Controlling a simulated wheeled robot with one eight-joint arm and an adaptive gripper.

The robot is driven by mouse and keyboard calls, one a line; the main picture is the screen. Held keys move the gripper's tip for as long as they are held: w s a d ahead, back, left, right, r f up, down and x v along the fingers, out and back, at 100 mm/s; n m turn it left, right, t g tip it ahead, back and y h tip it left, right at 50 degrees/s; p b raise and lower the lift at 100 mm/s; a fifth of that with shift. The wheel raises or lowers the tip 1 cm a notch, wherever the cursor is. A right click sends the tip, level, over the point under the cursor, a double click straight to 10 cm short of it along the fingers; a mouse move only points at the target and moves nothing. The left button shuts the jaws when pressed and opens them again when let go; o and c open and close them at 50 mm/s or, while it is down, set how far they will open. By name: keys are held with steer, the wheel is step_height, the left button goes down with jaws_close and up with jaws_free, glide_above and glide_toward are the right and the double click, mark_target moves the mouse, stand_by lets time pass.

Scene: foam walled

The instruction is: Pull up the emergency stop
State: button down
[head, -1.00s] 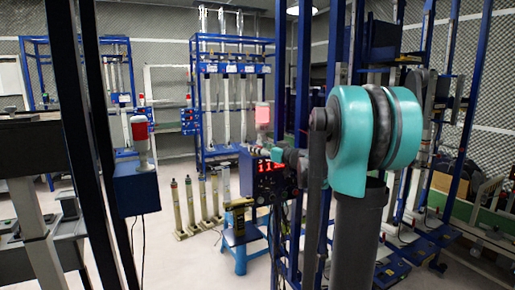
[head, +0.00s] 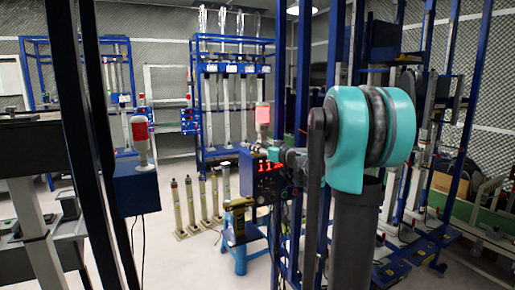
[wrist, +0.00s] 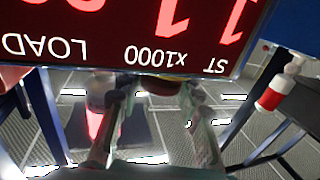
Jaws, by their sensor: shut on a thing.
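A dark blue control box (head: 262,182) with a lit red digit display stands beyond my arm in the head view. In the wrist view the display (wrist: 150,30) fills the top, upside down, with the words LOAD, x1000 and ST. Just under its edge is a dark red round knob, the emergency stop (wrist: 161,86), partly hidden by the display edge. My gripper (wrist: 158,92) has its two fingers on either side of the knob and is shut on it. In the head view my gripper (head: 279,155) is small at the box front, and its grip is unclear.
A red lamp (head: 262,117) stands above the box. A blue stool (head: 240,245) is below it. Blue frame posts (head: 301,120) rise close beside my arm. Another box with a red-topped lamp (head: 140,138) is at left. Open floor lies between.

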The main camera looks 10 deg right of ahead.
steer(key=shift+r, duration=0.7)
steer(key=c, duration=1)
jaws_free()
steer(key=v, duration=1.2)
